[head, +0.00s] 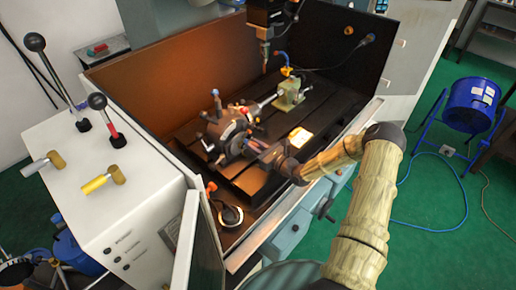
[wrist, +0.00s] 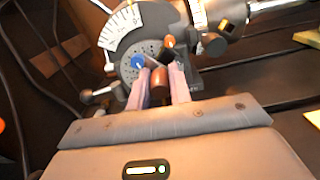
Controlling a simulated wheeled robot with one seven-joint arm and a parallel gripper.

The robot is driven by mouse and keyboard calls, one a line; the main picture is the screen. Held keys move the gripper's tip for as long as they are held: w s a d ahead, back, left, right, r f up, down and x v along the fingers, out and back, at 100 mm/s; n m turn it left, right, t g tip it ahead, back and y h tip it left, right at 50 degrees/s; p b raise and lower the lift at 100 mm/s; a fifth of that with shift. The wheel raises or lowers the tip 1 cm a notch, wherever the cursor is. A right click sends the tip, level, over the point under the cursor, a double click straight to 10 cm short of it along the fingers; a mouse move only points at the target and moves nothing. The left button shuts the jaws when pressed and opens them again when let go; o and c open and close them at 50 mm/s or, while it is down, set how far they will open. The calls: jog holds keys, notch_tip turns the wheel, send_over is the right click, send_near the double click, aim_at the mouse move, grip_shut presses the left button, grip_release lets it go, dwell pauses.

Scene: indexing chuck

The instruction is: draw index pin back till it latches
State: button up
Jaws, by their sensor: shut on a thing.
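The indexing chuck (head: 227,128) stands on the slotted machine table, and its dial plate with rows of holes (wrist: 153,47) shows in the wrist view. My gripper (head: 256,147) reaches to the chuck's near right side. In the wrist view, my gripper (wrist: 160,80) has its two pale fingers on either side of a copper-brown cylindrical knob, the index pin (wrist: 161,84), in front of the plate. It is shut on this knob. The pin's tip is hidden, so I cannot tell how far it is drawn. A blue knob (wrist: 138,61) and an orange knob (wrist: 168,41) sit just beyond the fingers.
A white graduated scale (wrist: 120,25) is on the chuck's upper left. A ball-ended lever (wrist: 101,93) sticks out left. A green block (head: 289,96) stands behind on the table (head: 330,95). The enclosure walls and open door (head: 190,240) bound the space; the spindle (head: 265,25) hangs above.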

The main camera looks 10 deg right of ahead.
jog(key=shift+s+d, duration=0.4)
jog(key=shift+s, duration=0.1)
jog(key=o, duration=0.6)
jog(key=shift+p+v, duration=1.3)
jog(key=shift+v, duration=1.7)
